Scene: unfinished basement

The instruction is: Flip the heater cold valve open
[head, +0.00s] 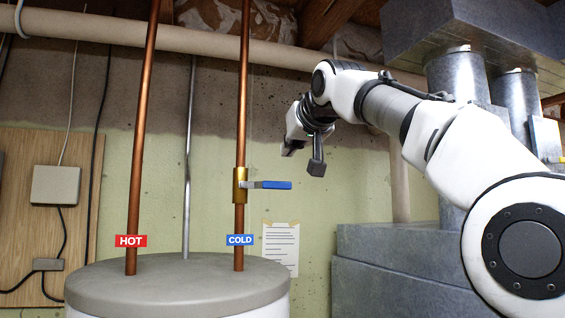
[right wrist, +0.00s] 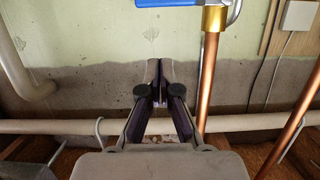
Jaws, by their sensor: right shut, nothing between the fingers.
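The cold valve has a brass body (head: 240,185) on the right copper pipe, above the blue COLD label (head: 240,240). Its blue lever (head: 268,185) points right, level and across the upright pipe. My right gripper (head: 289,149) is above and slightly right of the lever in the head view, apart from it. In the right wrist view its fingers (right wrist: 160,66) are shut and empty. That view is upside down; the blue lever (right wrist: 168,2) and brass body (right wrist: 214,17) are at its top edge, partly cut off. My left gripper is not in view.
The grey heater top (head: 180,275) is below, with the hot copper pipe (head: 143,130) and HOT label (head: 130,241) left. A thin grey pipe (head: 188,150) stands between. Metal ducts (head: 390,250) fill the right side. A pale pipe (head: 180,38) runs along the top.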

